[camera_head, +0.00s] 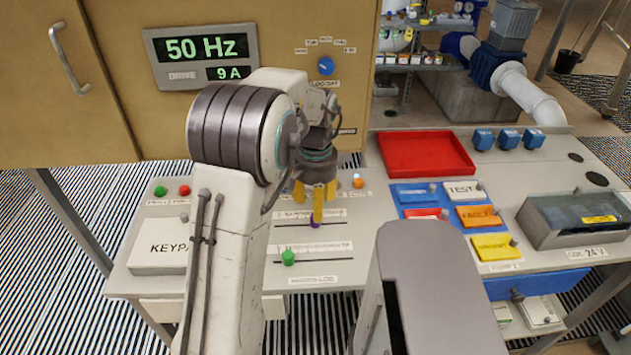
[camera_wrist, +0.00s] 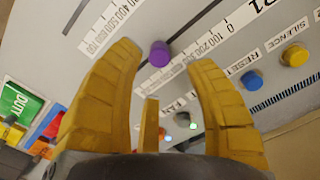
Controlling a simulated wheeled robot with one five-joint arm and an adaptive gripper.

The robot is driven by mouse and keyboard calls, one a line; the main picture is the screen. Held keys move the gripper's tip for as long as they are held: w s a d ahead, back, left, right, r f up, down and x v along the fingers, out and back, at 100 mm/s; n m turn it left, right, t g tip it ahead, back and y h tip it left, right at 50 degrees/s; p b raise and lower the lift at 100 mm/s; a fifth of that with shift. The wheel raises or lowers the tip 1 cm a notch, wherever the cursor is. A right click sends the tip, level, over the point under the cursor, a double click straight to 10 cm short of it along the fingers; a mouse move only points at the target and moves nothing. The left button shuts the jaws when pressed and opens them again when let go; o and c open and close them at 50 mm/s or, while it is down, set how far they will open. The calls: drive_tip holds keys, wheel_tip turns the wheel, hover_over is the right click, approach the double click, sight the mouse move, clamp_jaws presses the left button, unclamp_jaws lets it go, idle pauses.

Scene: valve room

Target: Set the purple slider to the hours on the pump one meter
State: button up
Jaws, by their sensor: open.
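The purple slider (camera_head: 315,224) sits on the upper slot of the sloped panel (camera_head: 345,270), partly hidden by my fingers in the head view. In the wrist view the purple knob (camera_wrist: 160,53) is round and lies between my two yellow fingertips, with a gap on each side. My gripper (camera_head: 318,207) is open above it, pointing down at the panel; it also shows in the wrist view (camera_wrist: 163,60). A printed scale (camera_wrist: 215,40) runs beside the slot, with 0, 100 and 200 on the right and larger numbers at left. I see no meter labelled pump one.
A green slider (camera_head: 288,258) is on the lower slot. A drive display (camera_head: 202,56) reads 50 Hz and 9 A. Green and red buttons (camera_head: 184,190) are at left. A red tray (camera_head: 425,153) and coloured label blocks (camera_head: 478,215) lie at right. My arm hides part of the panel.

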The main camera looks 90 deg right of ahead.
wheel_tip(320, 180, up, 7)
idle(0.4)
idle(0.7)
